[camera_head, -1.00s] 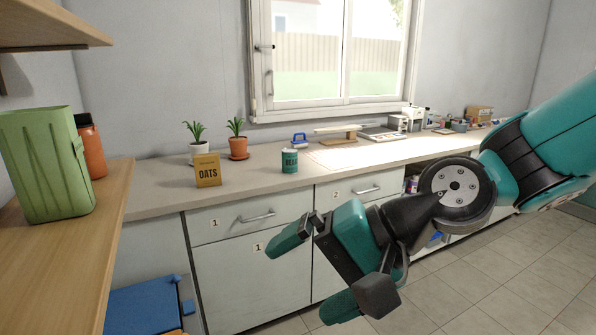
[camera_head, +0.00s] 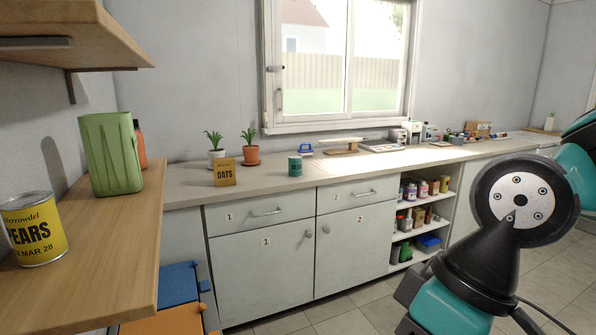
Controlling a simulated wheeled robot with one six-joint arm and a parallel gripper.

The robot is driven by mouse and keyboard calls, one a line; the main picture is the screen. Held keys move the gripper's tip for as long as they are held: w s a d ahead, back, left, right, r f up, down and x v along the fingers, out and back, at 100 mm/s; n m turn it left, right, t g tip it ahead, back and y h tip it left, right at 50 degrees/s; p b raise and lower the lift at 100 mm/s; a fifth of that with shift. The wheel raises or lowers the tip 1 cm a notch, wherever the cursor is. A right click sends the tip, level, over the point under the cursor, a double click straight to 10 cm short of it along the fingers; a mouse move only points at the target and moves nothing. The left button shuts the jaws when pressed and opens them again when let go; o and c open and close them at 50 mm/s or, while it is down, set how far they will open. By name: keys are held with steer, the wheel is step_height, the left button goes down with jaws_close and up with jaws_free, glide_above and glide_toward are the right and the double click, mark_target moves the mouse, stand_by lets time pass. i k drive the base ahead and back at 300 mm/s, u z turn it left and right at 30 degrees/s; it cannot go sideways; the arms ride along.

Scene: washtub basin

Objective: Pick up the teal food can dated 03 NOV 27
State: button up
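A small teal can (camera_head: 295,166) stands upright on the counter, right of the oats box. Its label and any date are too small to read here. My gripper (camera_head: 442,308) shows only in part at the bottom right, where the picture edge cuts off its fingers. It is well to the right of the teal can and apart from it. Whether it is open or holds anything is hidden.
A yellow can (camera_head: 36,232), reading "EARS" and "MAR 28", and a green bin (camera_head: 110,155) stand on the wooden shelf (camera_head: 110,255) at left. The oats box (camera_head: 225,172) is beside the teal can. Open shelves (camera_head: 402,232) hold several cans and jars.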

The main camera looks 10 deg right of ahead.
mark_target(296, 161)
steer(key=z, duration=0.55)
steer(key=i, duration=1.2)
steer(key=z, duration=0.3)
steer(key=i, duration=1.05)
steer(key=u, duration=0.75)
steer(key=i, duration=0.7)
steer(key=u, duration=1.2)
steer(key=i, duration=0.5)
steer(key=u, duration=0.45)
